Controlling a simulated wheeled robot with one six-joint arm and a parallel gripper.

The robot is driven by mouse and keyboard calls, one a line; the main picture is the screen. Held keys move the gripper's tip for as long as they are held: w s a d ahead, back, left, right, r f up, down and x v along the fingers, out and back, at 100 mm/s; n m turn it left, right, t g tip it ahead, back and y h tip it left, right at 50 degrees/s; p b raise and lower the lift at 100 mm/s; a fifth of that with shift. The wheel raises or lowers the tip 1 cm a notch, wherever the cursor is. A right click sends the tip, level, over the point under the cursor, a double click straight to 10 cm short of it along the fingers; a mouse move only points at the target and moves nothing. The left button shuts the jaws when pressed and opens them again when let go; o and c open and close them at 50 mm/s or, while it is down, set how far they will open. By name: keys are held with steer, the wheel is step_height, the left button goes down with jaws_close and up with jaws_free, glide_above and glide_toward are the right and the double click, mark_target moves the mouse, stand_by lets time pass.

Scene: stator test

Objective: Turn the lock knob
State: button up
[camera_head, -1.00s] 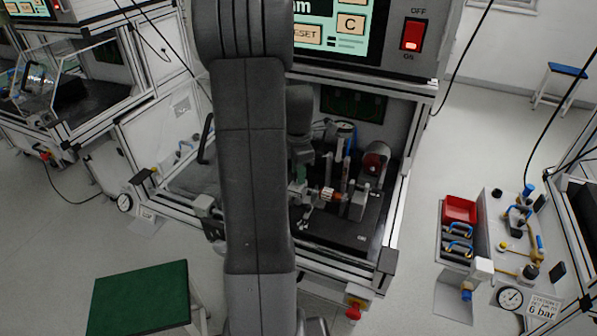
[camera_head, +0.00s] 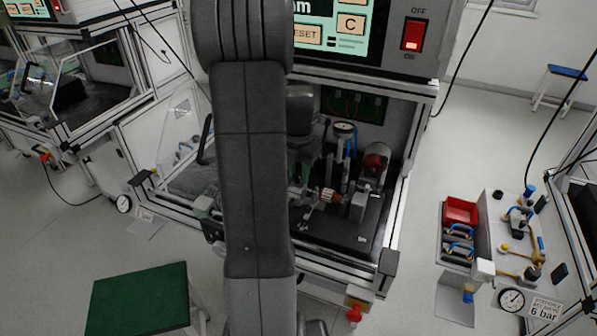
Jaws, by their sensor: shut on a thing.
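The stator test fixture stands on a dark base plate (camera_head: 350,237) inside the open test cell. A copper-wound stator (camera_head: 331,194) lies on its side in the fixture. My gripper (camera_head: 302,198) is at the left end of the fixture, just left of the stator, mostly hidden behind my dark arm. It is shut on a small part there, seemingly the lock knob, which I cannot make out. The knob's angle is hidden. A red round part (camera_head: 373,164) sits on the grey housing at the fixture's right.
A round gauge (camera_head: 344,128) stands behind the fixture. The cell's frame post (camera_head: 398,200) bounds the right side; a clear guard door (camera_head: 187,135) stands open at left. A red switch (camera_head: 412,35) sits above. A green-topped stool (camera_head: 138,299) stands front left.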

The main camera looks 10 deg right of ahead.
stand_by(0.4)
steer(key=o, duration=1)
steer(key=shift+c, duration=0.2)
